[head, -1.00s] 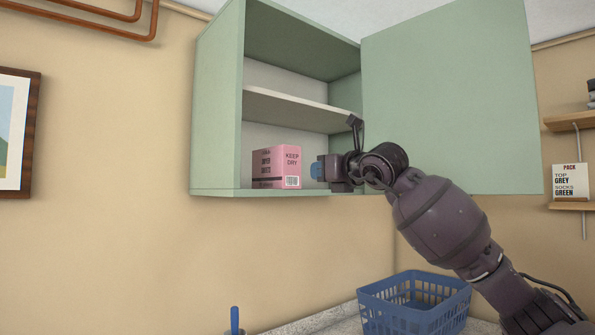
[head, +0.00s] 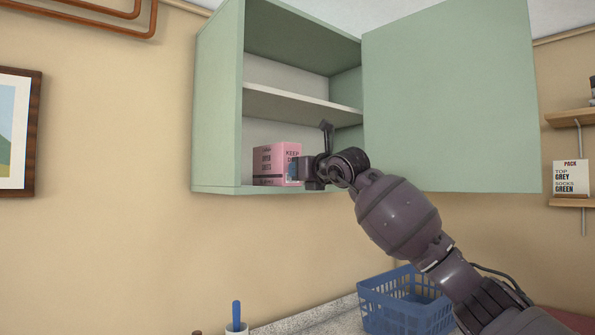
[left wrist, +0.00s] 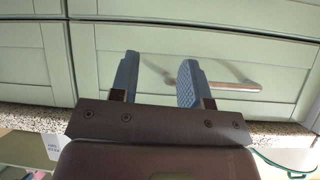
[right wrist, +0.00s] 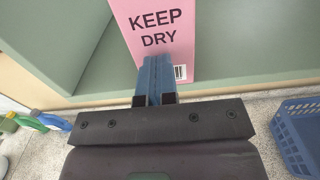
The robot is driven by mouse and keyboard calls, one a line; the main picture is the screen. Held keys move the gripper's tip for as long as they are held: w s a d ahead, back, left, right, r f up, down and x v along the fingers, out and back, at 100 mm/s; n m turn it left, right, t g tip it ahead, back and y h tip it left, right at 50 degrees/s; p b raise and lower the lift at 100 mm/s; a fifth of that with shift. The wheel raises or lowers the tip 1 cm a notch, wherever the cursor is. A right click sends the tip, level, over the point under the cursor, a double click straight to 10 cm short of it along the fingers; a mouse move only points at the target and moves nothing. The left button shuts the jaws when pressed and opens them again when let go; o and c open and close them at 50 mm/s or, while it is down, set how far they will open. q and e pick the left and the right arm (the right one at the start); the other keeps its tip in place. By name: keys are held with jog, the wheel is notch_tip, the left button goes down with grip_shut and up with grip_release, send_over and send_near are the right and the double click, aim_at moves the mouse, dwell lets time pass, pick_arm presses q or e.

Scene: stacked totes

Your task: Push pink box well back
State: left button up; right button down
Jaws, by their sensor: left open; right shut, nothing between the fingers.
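The pink box (head: 270,162) stands upright on the bottom shelf of the open green wall cabinet (head: 218,100), toward its left side. In the right wrist view its front face (right wrist: 152,32) reads KEEP DRY, with a barcode low at the right. My right gripper (head: 294,170) is shut with its blue fingers together and empty. Its fingertips (right wrist: 154,62) are at the lower front face of the box; I cannot tell whether they touch. My left gripper (left wrist: 155,75) is open and empty, in front of green drawer fronts and a metal handle.
The cabinet door (head: 450,95) stands open to the right of my right arm. A middle shelf (head: 290,103) lies above the box. A blue basket (head: 405,305) stands on the counter below. A small shelf with a PACK sign (head: 571,177) is at far right.

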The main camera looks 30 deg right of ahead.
aim_at(289, 186)
jog(key=shift+w+a, duration=0.15)
jog(key=shift+w, duration=1.7)
jog(key=shift+s, duration=0.1)
